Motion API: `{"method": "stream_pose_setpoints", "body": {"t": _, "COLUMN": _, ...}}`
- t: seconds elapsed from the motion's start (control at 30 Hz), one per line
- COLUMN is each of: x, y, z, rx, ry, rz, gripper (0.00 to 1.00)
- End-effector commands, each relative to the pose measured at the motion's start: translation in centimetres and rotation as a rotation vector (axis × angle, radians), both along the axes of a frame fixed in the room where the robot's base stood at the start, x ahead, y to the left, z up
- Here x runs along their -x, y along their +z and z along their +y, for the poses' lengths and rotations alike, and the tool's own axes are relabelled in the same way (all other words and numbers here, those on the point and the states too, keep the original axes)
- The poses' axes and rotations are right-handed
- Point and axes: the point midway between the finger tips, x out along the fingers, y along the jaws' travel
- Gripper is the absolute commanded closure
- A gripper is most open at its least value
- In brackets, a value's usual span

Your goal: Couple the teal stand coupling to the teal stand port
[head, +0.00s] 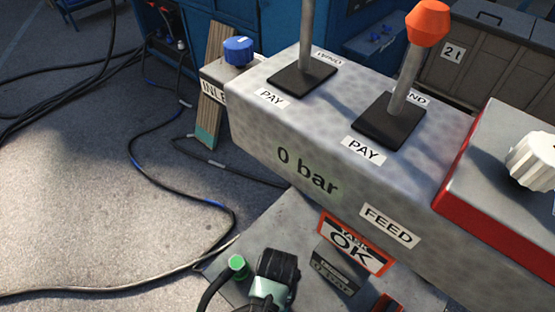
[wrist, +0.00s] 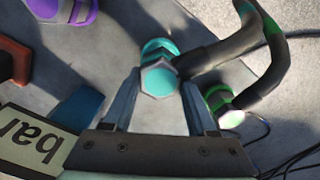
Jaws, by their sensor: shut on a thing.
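My gripper (wrist: 161,82) is shut on the teal stand coupling (wrist: 159,76), whose hexagonal teal face sits between the two fingertips in the wrist view. A dark hose (wrist: 205,55) bends off to the right from beside it. A second teal ring (wrist: 157,47) shows just beyond the coupling. I cannot tell whether this is the teal stand port or part of the coupling, nor whether the two are joined. In the head view a dark block with a pale teal patch (head: 267,291) is at the bottom, on the grey plate below the panel.
A green fitting (wrist: 220,100) with a hose is close right of my gripper; a green cap (head: 238,263) shows in the head view. A purple fitting (wrist: 62,9) is at upper left. The lever panel (head: 330,150), reading 0 bar, rises behind. Cables (head: 150,180) cross the floor left.

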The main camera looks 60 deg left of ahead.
Motion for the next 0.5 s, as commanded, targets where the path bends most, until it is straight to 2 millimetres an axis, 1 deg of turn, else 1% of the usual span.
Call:
{"method": "stream_pose_setpoints", "body": {"t": 0.03, "x": -0.09, "y": -0.55, "z": 0.06, "rx": -0.001, "ry": 0.0, "rz": -0.001, "gripper": 1.0}}
{"method": "stream_pose_setpoints", "body": {"t": 0.13, "x": -0.12, "y": -0.98, "z": 0.08, "rx": -0.001, "ry": 0.0, "rz": -0.003, "gripper": 1.0}}
{"method": "stream_pose_setpoints", "body": {"t": 0.5, "x": -0.12, "y": -0.96, "z": 0.07, "rx": -0.001, "ry": 0.0, "rz": -0.002, "gripper": 1.0}}
